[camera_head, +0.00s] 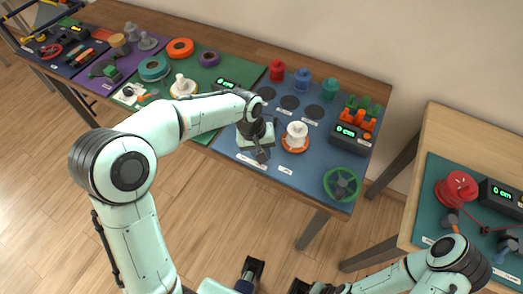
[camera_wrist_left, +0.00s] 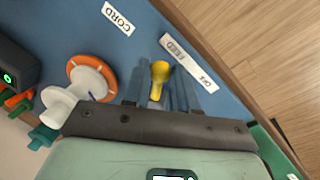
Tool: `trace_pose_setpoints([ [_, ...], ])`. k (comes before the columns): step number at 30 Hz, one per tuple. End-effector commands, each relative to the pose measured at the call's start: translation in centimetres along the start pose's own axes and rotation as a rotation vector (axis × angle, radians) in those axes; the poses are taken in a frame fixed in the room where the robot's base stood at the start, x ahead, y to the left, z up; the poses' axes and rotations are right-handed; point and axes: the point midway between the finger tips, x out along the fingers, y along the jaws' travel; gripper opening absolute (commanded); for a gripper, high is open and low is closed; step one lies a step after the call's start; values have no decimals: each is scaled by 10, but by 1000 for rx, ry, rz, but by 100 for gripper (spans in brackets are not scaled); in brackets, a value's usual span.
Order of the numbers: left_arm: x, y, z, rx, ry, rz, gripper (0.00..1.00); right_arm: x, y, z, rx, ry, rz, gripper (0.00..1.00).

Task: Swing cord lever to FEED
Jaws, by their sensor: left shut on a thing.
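The cord lever (camera_wrist_left: 159,72) has a yellow knob and sits between the fingers of my left gripper (camera_wrist_left: 160,88) in the left wrist view. The gripper is shut on it. The knob lies nearer the FEED word than the OFF word on the white label (camera_wrist_left: 188,62). In the head view my left gripper (camera_head: 256,150) reaches down to the blue mat (camera_head: 225,148), and the lever is mostly hidden there.
A white spool on an orange disc (camera_head: 296,138) stands close beside my left gripper. A green wheel (camera_head: 341,184) lies at the mat's front right corner. A black display box (camera_head: 350,138) stands behind it. A second table (camera_head: 440,130) holds a red spool (camera_head: 457,188).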

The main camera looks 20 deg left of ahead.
Motion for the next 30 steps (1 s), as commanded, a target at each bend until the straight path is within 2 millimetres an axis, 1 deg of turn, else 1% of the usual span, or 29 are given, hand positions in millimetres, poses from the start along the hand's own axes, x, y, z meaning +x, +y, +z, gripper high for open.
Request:
trace_pose_setpoints([
  [3, 0, 1, 0, 1, 1, 2, 0, 0, 0, 0, 0, 0, 0, 0],
  [4, 0, 1, 0, 1, 1, 2, 37, 0, 0, 0, 0, 0, 0, 0],
  [5, 0, 1, 0, 1, 1, 2, 47, 0, 0, 0, 0, 0, 0, 0],
  [6, 0, 1, 0, 1, 1, 2, 51, 0, 0, 0, 0, 0, 0, 0],
  [14, -1, 0, 0, 1, 1, 1, 51, 0, 0, 0, 0, 0, 0, 0],
  [17, -6, 1, -1, 1, 3, 2, 51, -1, 0, 0, 0, 0, 0, 0],
  [20, -21, 1, -1, 1, 6, 3, 51, -3, -1, 0, 0, 0, 0, 0],
  [30, -96, 1, -1, 1, 5, 4, 51, -14, -5, 0, -1, 2, -1, 0],
])
